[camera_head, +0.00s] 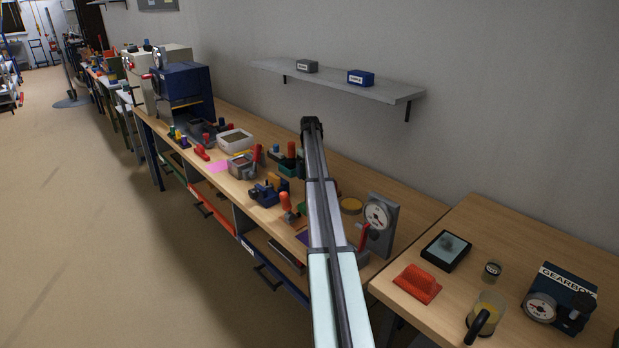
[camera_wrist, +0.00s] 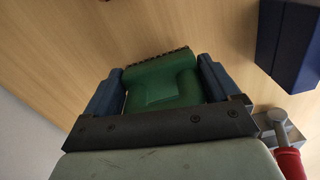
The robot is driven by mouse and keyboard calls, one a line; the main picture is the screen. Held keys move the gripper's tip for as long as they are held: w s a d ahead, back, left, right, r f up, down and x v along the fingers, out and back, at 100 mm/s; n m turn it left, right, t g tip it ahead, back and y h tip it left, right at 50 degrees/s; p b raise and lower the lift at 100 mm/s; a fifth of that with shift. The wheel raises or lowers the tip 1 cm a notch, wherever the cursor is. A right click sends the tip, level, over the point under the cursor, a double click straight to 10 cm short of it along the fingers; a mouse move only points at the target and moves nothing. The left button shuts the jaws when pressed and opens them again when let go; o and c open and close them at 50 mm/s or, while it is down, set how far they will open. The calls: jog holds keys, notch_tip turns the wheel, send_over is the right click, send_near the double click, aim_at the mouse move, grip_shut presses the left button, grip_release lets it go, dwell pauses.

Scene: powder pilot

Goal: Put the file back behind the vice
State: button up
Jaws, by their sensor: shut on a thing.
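In the wrist view my gripper (camera_wrist: 160,82) has its two blue-grey fingers on either side of a green piece (camera_wrist: 165,88), shut on it. The piece has a dark toothed edge on its far side; I cannot tell whether it is the file or its handle. Bench wood shows beyond it. In the head view my arm covers the middle of the bench and my gripper cannot be made out. A small blue vice-like tool (camera_head: 265,191) stands left of my arm, with an orange-handled tool (camera_head: 287,205) beside it.
A grey block with a red handle (camera_wrist: 285,140) and a dark blue block (camera_wrist: 290,45) are at the wrist view's right. In the head view a white bin (camera_head: 235,139) stands left and a dial gauge (camera_head: 378,218) right of my arm. A shelf (camera_head: 335,80) hangs above.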

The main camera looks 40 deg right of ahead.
jog(key=shift+f, duration=1.45)
jog(key=shift+f, duration=0.1)
jog(key=o, duration=0.9)
jog(key=shift+c, duration=0.2)
notch_tip(320, 180, up, 12)
jog(key=shift+r, duration=0.1)
